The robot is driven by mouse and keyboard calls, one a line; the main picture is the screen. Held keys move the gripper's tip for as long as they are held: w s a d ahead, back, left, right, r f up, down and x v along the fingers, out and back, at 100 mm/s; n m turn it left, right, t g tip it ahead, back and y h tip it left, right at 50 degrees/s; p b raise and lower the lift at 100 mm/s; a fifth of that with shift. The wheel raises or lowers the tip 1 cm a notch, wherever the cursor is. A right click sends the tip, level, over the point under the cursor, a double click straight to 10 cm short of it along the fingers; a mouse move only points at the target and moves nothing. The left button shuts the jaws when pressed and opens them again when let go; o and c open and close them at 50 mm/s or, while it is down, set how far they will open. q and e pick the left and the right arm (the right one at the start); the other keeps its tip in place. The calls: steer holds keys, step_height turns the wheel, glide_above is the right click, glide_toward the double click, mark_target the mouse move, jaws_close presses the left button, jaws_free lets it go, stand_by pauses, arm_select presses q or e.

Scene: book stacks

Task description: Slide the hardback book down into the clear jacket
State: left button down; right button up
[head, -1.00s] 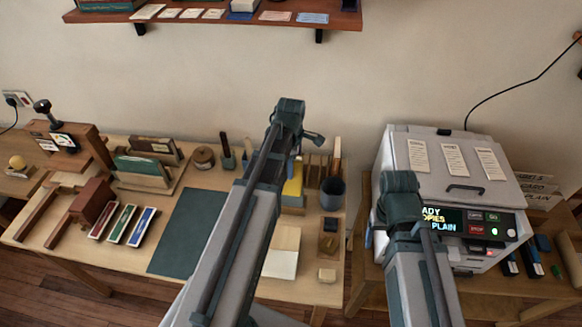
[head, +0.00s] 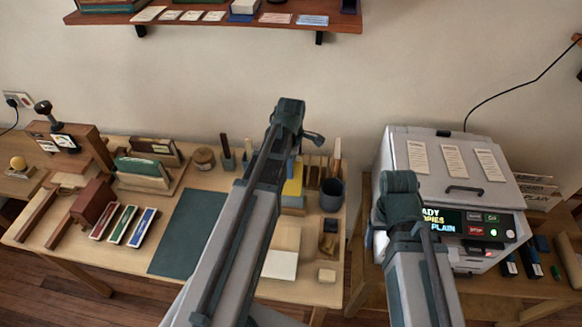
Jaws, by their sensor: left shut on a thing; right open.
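My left arm crosses the middle of the table and bends at its top joint; a dark link juts out right of that joint. My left gripper's fingers are hidden behind the arm. My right arm rises in front of the copier, and its gripper is hidden too. A yellow upright piece (head: 293,183), with a bit of blue at its edge, shows just right of my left arm; I cannot tell whether it is the hardback book. I cannot make out the clear jacket.
A dark green mat (head: 190,232) lies on the table (head: 125,262). A dark cup (head: 332,194) and small blocks stand right of my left arm. The copier (head: 437,150) stands on the right. A wall shelf (head: 200,17) hangs above. Books in a stand (head: 143,172) sit at left.

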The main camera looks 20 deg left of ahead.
steer(key=shift+f, duration=0.1)
stand_by(1.1)
steer(key=shift+f+b, duration=0.25)
steer(key=shift+b, duration=0.1)
stand_by(1.6)
steer(key=shift+r, duration=0.25)
steer(key=shift+r+p, duration=0.15)
steer(key=shift+p, duration=0.2)
stand_by(0.5)
steer(key=shift+f+b, duration=0.3)
steer(key=shift+f, duration=0.05)
stand_by(1.0)
steer(key=shift+r+p, duration=0.35)
